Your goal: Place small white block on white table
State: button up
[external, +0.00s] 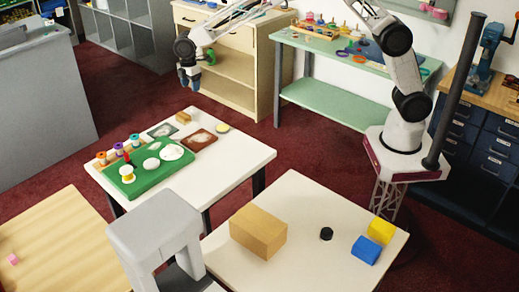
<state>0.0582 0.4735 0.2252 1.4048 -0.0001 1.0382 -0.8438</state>
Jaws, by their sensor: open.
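Two white-topped tables are in view: one in the middle left (228,167) and one at the front right (310,215). I cannot single out a small white block. Several small white pieces lie on a green board (135,187) on the middle-left table, including a round one (171,152) and a smaller one (151,163); their exact shapes are hard to tell. My gripper (190,86) is open and empty, pointing down, high up and behind the middle-left table in the picture, apart from everything.
The middle-left table also bears spools (101,158), framed tiles (200,139) and a small tan block (183,117). The front-right table bears a large tan block (258,231), a black piece (326,233), a blue block (366,250) and a yellow block (381,231). A grey stool (155,225) stands in front.

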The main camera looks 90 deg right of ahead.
jog(key=s+a+r+m, duration=0.1)
jog(key=s+r+m, duration=0.1)
jog(key=s+r, duration=0.65)
jog(key=s+a+r+m+t, duration=0.1)
jog(key=s+r, duration=0.3)
jog(key=s, duration=0.9)
jog(key=s+a+r+m, duration=0.2)
jog(key=s+r, duration=0.4)
jog(key=s, duration=0.5)
jog(key=s+f+m, duration=0.2)
jog(key=s, duration=1.5)
jog(key=s+a+f+m+t, duration=0.1)
jog(key=s+f+m, duration=0.1)
jog(key=s, duration=1.6)
jog(key=shift+a+f+t, duration=0.15)
jog(key=shift+f+t, duration=0.15)
